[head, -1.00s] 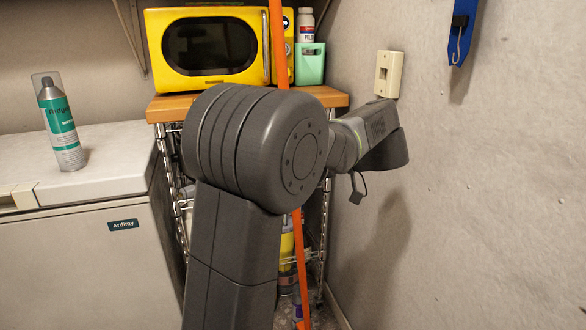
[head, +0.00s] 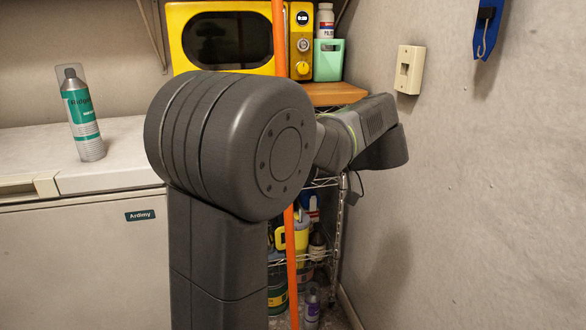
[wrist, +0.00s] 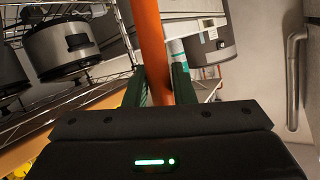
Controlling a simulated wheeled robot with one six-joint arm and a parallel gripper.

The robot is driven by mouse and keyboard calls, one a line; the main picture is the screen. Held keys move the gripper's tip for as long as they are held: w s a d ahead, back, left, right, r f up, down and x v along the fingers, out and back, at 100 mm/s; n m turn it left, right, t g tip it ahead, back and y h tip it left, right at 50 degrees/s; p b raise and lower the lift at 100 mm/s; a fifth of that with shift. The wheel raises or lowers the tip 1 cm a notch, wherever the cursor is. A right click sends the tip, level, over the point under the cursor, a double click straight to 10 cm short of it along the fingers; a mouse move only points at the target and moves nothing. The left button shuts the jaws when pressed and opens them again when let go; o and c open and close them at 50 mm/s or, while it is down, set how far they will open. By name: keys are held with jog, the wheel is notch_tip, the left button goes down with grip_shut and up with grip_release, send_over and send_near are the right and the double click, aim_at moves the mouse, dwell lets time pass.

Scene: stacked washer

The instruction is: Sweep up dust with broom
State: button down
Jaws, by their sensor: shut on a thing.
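The broom shows as a long orange pole (head: 291,265), nearly upright, passing behind my arm in the head view. Its upper part crosses in front of the yellow microwave. The broom's head is out of view. In the wrist view the orange pole (wrist: 150,40) runs down between the two dark green fingers of my gripper (wrist: 159,84), which is shut on it. My own arm hides the gripper in the head view. No dust can be made out in either view.
A yellow microwave (head: 225,42) and a mint green container (head: 328,60) stand on a wooden-topped wire rack (head: 337,94). A white chest (head: 90,245) with a spray can (head: 83,115) is at left. A wall with a switch (head: 409,69) is close at right.

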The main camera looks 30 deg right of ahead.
jog(key=shift+w+a+b, duration=0.15)
jog(key=shift+w+a, duration=0.2)
jog(key=shift+a, duration=0.25)
jog(key=shift+w+a+b, duration=0.15)
jog(key=shift+w+a, duration=0.2)
jog(key=shift+a, duration=0.25)
jog(key=a, duration=0.1)
jog(key=w+a, duration=0.1)
jog(key=w+a+b, duration=0.1)
jog(key=shift+a+f, duration=0.15)
jog(key=shift+a, duration=0.15)
jog(key=shift+w+a+f+b, duration=0.15)
jog(key=shift+w+a, duration=0.2)
jog(key=shift+a, duration=0.25)
jog(key=shift+w+a+r+b, duration=0.1)
jog(key=shift+w+a+b, duration=0.1)
jog(key=shift+w+a, duration=0.3)
jog(key=shift+w+a+f+b, duration=0.1)
jog(key=shift+w+a+b, duration=0.1)
jog(key=shift+a, duration=0.5)
jog(key=shift+w+a, duration=0.1)
jog(key=shift+w+a+f+b, duration=0.1)
jog(key=shift+w+a, duration=0.2)
jog(key=shift+a, duration=0.25)
jog(key=shift+w+a+b, duration=0.1)
jog(key=shift+w+a, duration=0.25)
jog(key=shift+a, duration=0.25)
jog(key=shift+w+a+f+b, duration=0.1)
jog(key=shift+w+a, duration=0.2)
jog(key=shift+a, duration=0.35)
